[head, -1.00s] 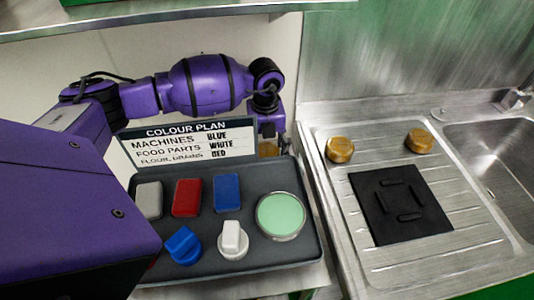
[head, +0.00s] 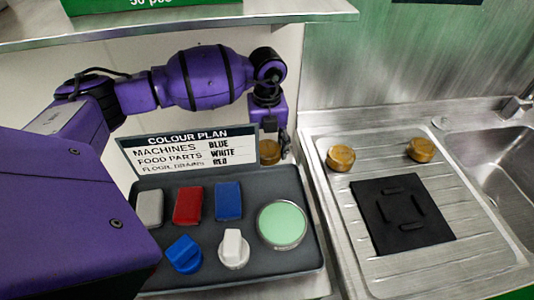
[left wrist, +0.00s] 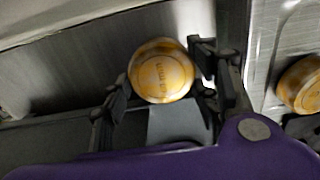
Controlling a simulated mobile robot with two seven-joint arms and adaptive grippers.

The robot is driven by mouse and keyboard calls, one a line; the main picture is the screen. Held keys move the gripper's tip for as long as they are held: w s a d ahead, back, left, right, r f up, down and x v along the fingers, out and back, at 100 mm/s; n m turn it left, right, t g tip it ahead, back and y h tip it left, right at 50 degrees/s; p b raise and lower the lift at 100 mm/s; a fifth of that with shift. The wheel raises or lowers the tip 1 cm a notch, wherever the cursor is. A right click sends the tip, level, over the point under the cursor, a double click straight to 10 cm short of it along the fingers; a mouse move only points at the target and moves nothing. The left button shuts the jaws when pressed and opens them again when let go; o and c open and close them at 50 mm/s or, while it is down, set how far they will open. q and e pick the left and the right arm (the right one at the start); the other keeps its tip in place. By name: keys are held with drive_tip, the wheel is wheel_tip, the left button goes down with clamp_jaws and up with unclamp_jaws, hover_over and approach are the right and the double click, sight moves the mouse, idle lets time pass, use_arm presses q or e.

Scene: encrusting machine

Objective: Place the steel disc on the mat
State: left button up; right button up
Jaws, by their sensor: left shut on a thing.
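My left gripper (head: 270,138) is behind the right end of the sign, shut on a brass-coloured disc (head: 269,153). The left wrist view shows this disc (left wrist: 162,70), with lettering on its top, between the two fingers. The black square mat (head: 436,226) lies on the steel drainboard at the right, with several raised bars and nothing else on it. I see no plain steel disc for certain. A round piece with a pale green top and a silvery rim (head: 283,224) sits in the dark tray. My right gripper is not in view.
Two more brass-coloured discs (head: 340,158) (head: 421,149) stand on the drainboard (head: 345,215) behind the mat. The colour plan sign (head: 190,150) stands at the back of the tray (head: 205,277), which holds coloured blocks and knobs. The sink (head: 500,165) is at far right.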

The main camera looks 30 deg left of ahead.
sight(267, 148)
use_arm(q)
wheel_tip(267, 148, up, 7)
drive_tip(key=shift+r, duration=0.1)
drive_tip(key=s+d+b, duration=0.1)
drive_tip(key=d+b, duration=0.1)
drive_tip(key=d, duration=1.6)
drive_tip(key=shift+r+b, duration=0.25)
drive_tip(key=shift+b, duration=0.05)
drive_tip(key=shift+s, duration=0.15)
